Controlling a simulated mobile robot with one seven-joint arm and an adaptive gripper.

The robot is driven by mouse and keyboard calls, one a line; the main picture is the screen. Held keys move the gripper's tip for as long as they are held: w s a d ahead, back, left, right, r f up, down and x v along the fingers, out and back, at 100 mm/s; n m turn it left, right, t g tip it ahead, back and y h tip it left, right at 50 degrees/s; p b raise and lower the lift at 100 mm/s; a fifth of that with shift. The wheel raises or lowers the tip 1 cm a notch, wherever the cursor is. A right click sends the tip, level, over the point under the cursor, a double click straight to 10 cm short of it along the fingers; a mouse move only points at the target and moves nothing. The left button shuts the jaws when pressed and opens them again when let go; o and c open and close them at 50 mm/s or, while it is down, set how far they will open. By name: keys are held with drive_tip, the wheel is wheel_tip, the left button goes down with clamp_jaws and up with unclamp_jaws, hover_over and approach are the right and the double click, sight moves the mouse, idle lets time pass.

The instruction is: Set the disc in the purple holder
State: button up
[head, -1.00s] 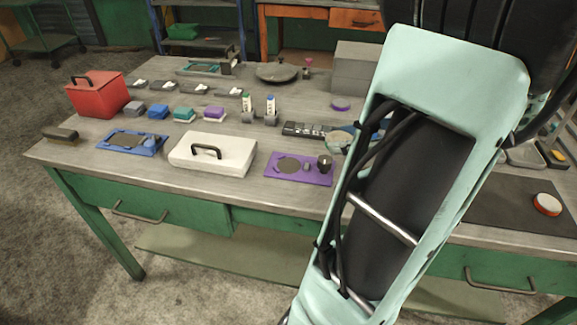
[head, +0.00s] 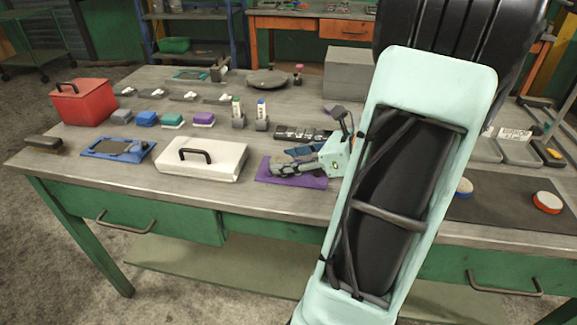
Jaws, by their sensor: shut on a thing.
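The purple holder (head: 306,183) is a flat plate on the bench, right of the white case. My gripper (head: 284,166) reaches in from the right, low over the holder, and covers most of its top. It is shut on the disc, but the disc itself is mostly hidden by the fingers at this size. I cannot tell whether the disc touches the holder or is held just above it.
The white case (head: 202,160) stands close to the left of the holder. The blue plate (head: 100,149) is farther left. A blue-rimmed disc (head: 463,187) and a red-rimmed disc (head: 547,203) lie on the dark mat (head: 500,212) at right. Marker stands (head: 261,124) are behind.

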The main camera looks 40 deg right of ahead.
drive_tip(key=shift+f, duration=0.4)
drive_tip(key=shift+f, duration=0.2)
drive_tip(key=o, duration=1.5)
drive_tip(key=shift+s+d+r, duration=0.2)
drive_tip(key=shift+s+r, duration=0.1)
drive_tip(key=shift+r, duration=0.1)
drive_tip(key=p+v, duration=0.2)
drive_tip(key=v, duration=0.9)
drive_tip(key=shift+s+p, duration=0.15)
drive_tip(key=shift+p, duration=0.2)
